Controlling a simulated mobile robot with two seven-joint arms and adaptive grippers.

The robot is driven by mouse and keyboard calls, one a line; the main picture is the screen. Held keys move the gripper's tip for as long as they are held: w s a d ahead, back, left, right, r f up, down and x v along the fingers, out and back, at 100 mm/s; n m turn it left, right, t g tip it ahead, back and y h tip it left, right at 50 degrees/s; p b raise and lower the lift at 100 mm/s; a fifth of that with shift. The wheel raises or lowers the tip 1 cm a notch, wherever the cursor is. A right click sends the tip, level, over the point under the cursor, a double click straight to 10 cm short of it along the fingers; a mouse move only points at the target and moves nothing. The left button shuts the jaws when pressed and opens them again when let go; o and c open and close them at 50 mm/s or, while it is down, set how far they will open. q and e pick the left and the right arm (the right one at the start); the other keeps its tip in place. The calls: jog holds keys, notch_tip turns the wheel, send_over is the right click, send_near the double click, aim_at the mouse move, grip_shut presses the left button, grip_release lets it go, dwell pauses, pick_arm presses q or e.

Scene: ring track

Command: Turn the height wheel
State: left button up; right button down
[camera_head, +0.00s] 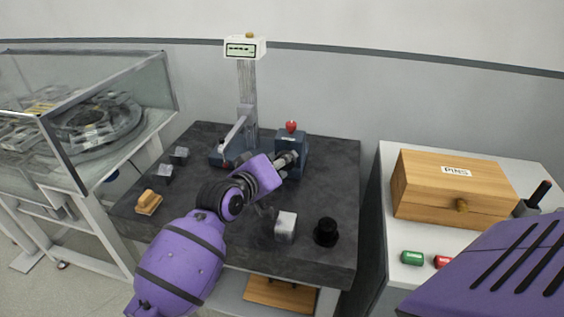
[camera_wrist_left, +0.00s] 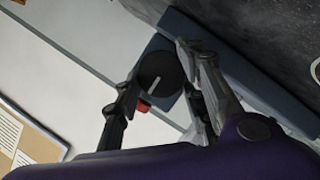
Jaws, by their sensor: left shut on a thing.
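The height wheel, a dark round knob (camera_wrist_left: 156,68) with a white line on its face, shows in the left wrist view between the two fingers of my left gripper (camera_wrist_left: 155,88). In the head view that gripper (camera_head: 287,160) reaches the blue-grey box (camera_head: 293,141) with a red button (camera_head: 291,126) on top, and it hides the wheel there. My left gripper is shut on the wheel. The box stands to the right of an upright column (camera_head: 247,83) with a white display (camera_head: 245,48) at its top. My right gripper is out of view.
The dark bench top (camera_head: 340,190) holds several grey blocks, one metal block (camera_head: 286,225), a black knobbed piece (camera_head: 326,232) and a wooden brush-like block (camera_head: 149,202). A wooden PINS box (camera_head: 455,185) stands on the right table. A glass case (camera_head: 120,80) stands left.

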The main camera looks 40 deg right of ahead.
pick_arm(q)
jog(key=shift+r, duration=0.25)
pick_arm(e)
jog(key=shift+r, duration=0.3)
